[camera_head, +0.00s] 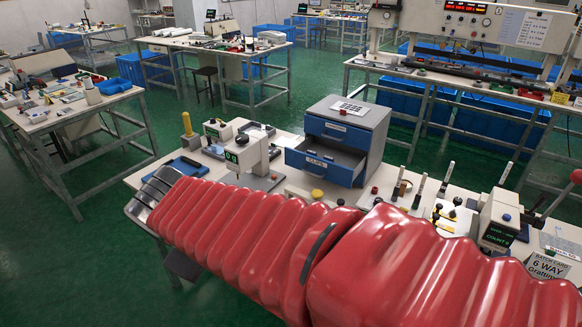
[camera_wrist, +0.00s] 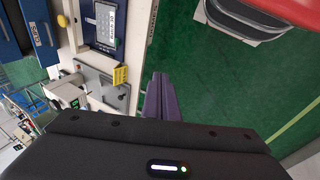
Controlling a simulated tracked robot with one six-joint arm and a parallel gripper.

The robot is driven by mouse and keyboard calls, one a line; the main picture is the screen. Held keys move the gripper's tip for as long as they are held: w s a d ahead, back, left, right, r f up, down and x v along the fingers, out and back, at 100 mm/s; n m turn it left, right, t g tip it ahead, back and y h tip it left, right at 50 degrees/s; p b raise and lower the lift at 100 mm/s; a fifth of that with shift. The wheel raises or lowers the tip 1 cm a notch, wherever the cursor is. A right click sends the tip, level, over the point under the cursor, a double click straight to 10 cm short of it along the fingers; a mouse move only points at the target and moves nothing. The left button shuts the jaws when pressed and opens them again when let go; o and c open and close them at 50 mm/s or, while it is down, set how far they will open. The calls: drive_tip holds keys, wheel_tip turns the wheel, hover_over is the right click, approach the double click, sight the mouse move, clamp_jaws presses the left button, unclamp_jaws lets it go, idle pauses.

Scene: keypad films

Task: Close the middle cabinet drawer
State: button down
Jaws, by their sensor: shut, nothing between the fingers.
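The grey cabinet (camera_head: 377,140) with blue drawers stands on the workbench in the head view. The upper drawer (camera_head: 335,131) is in. Below it a drawer labelled CLIPS (camera_head: 320,164) is pulled out, its inside showing; whether another drawer lies beneath is hard to tell. In the wrist view, turned sideways, part of a blue labelled drawer front (camera_wrist: 42,30) shows at upper left. My gripper (camera_wrist: 158,79) has its purple fingers together and empty, apart from the drawer. In the head view my red-sleeved arm reaches left across the bench front; the fingertips cannot be made out there.
A white instrument (camera_head: 245,150) on a grey base stands left of the cabinet. A yellow knob (camera_head: 317,194) is in front of the drawer. Upright tools and a COUNT device (camera_head: 497,225) stand to the right. Green floor (camera_wrist: 210,85) is open beyond the bench edge.

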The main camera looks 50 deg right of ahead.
sight(295, 162)
drive_tip(key=w+d+f+n+g+h, duration=0.15)
drive_tip(key=w+d+n+h, duration=0.3)
drive_tip(key=d, duration=0.55)
drive_tip(key=w+d+f+n+g+h, duration=0.1)
drive_tip(key=w+d+f+n+h, duration=0.3)
drive_tip(key=d, duration=0.5)
drive_tip(key=w+d+f+n+g+h, duration=0.1)
drive_tip(key=w+d+n+h, duration=0.2)
drive_tip(key=w+d, duration=0.5)
drive_tip(key=w+d+f+n+t+h, duration=0.2)
drive_tip(key=w+d+f+n+t, duration=0.1)
drive_tip(key=d+f+n, duration=0.2)
drive_tip(key=shift+w+d+f, duration=0.3)
drive_tip(key=shift+d+f, duration=0.4)
drive_tip(key=shift+d, duration=0.05)
drive_tip(key=shift+d, duration=0.15)
drive_tip(key=d, duration=0.4)
drive_tip(key=w+d, duration=0.1)
drive_tip(key=d, duration=0.8)
drive_tip(key=shift+w+d, duration=0.15)
drive_tip(key=shift+d, duration=0.2)
drive_tip(key=shift+w+n, duration=0.1)
drive_tip(key=shift+n, duration=0.15)
